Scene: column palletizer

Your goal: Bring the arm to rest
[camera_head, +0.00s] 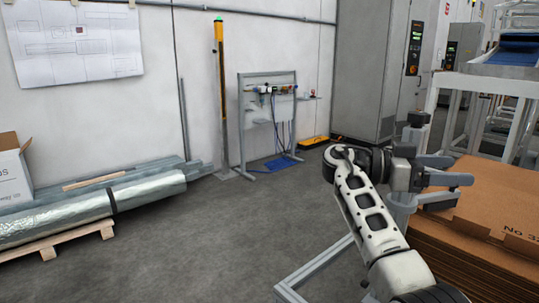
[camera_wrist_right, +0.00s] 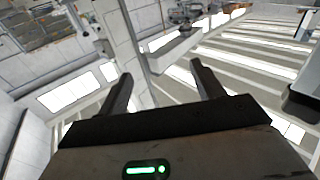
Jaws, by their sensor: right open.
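My right arm comes in from the bottom right of the head view, its white forearm reaching up and bending at a dark wrist. My right gripper (camera_head: 462,179) points to the right, close to the brown cardboard stack at the right edge. Its two grey fingers are apart with nothing between them. In the right wrist view the gripper (camera_wrist_right: 160,85) also shows two dark fingers spread apart, with the hall's ceiling lights and walls behind them. My left gripper is not in the head view.
A stack of flat cardboard (camera_head: 490,205) fills the lower right, beside a grey metal frame (camera_head: 318,268). Foil-wrapped rolls (camera_head: 60,220) lie on a wooden pallet (camera_head: 60,243) at the left. A yellow post (camera_head: 220,80) and a stand (camera_head: 268,110) are by the wall. The middle floor is clear.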

